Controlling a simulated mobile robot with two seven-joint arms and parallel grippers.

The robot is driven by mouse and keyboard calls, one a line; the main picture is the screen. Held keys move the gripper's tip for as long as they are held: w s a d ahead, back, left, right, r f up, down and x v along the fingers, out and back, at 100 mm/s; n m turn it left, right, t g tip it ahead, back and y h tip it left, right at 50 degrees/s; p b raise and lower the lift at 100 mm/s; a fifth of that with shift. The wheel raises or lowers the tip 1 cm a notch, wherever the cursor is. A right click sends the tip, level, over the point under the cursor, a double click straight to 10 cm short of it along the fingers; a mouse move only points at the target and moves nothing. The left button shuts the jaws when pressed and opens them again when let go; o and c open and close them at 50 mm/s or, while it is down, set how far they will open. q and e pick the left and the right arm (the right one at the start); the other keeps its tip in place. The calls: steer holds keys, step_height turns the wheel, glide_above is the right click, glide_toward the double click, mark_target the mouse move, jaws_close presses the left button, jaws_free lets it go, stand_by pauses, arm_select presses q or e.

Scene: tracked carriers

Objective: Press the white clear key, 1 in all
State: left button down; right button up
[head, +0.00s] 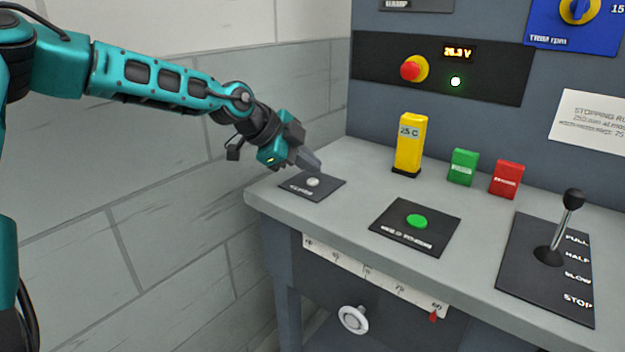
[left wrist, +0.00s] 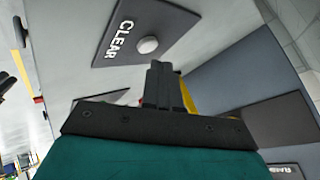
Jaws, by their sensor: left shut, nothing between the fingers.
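The white clear key (head: 312,182) is a small round button on a dark plate (head: 325,194) at the left end of the grey bench. In the left wrist view the key (left wrist: 148,45) shows on its plate (left wrist: 118,36) beside the word CLEAR. My left gripper (head: 316,167) is shut and empty, close above the key, with its fingertips a little to the far side of it in the head view. In the left wrist view the fingertips (left wrist: 159,66) appear just below the key, and I cannot tell a touch. My right gripper is in neither view.
A green button (head: 417,221) on a dark plate, a yellow block (head: 409,145), a green block (head: 462,167), a red block (head: 506,180) and a lever (head: 566,222) stand farther right on the bench (head: 360,203). A red knob (head: 411,70) is on the panel behind.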

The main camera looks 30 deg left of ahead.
mark_target(308, 182)
arm_select(q)
steer(key=shift+r+p, duration=1.55)
steer(key=shift+r, duration=1)
steer(key=shift+f, duration=0.1)
